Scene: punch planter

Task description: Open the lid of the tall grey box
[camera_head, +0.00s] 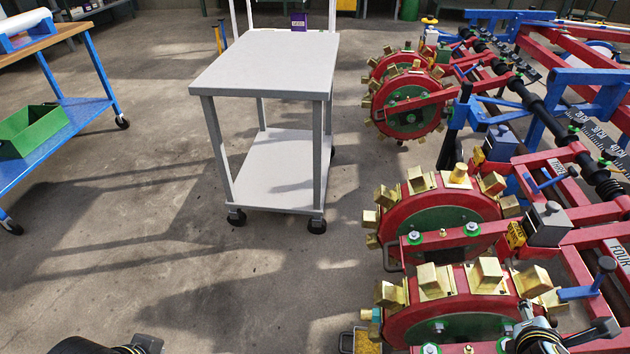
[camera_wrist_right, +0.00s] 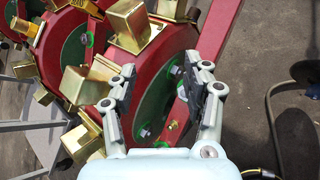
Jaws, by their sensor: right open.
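A grey box (camera_head: 548,226) with a dark top and a round knob stands on the red planter frame, at the right of the head view. A second grey box (camera_head: 500,143) sits farther back on the frame. I cannot tell for sure which is the tall one. Both look closed. My right gripper (camera_head: 533,318) is at the lower right, nearer than both boxes. In the right wrist view (camera_wrist_right: 167,74) its fingers are apart and empty, in front of a red and green wheel (camera_wrist_right: 178,50); no grey box shows there. My left gripper (camera_head: 148,343) is only partly visible at the bottom left edge.
Red wheels with brass blocks (camera_head: 440,215) line the planter's near side. Blue handles (camera_head: 585,292) and frame bars stand close around the boxes. A grey cart (camera_head: 265,62) stands in the middle, and a blue bench (camera_head: 65,130) at the left. The floor between is clear.

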